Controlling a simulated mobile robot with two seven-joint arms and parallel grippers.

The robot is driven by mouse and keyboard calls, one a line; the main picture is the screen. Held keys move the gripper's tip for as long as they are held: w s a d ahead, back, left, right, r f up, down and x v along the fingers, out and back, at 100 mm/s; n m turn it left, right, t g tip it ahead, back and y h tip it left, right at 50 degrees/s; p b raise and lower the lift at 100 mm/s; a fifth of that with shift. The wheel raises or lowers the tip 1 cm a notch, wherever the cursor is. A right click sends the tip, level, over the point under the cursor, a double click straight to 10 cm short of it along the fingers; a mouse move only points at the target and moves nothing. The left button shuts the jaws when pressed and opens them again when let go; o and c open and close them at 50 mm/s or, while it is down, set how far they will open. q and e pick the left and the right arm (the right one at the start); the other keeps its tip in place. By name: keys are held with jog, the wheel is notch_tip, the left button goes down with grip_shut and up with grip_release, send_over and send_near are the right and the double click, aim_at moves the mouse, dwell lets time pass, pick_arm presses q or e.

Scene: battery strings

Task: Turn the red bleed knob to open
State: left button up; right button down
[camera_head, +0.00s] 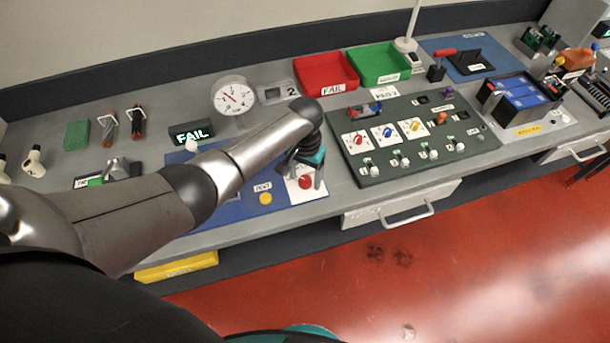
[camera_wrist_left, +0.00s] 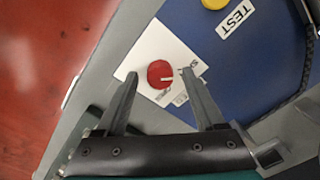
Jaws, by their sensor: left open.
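The red bleed knob (camera_head: 305,181) sits on a white label plate (camera_head: 299,193) at the right end of the blue test panel (camera_head: 230,209). My left gripper (camera_head: 308,184) is over the knob, fingers pointing down. In the left wrist view its two fingers (camera_wrist_left: 157,82) are open, one on each side of the knob, with gaps on both sides. Whether the fingertips are down at knob height is hard to tell. My right gripper is not in view.
A yellow button (camera_head: 265,198) and a TEST label (camera_head: 262,187) lie left of the knob. A green board with several knobs (camera_head: 410,135) is close on the right. A dial gauge (camera_head: 234,96) and a FAIL display (camera_head: 191,133) stand behind. The bench's front edge is near.

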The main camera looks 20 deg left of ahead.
pick_arm(q)
grip_shut()
dwell(0.6)
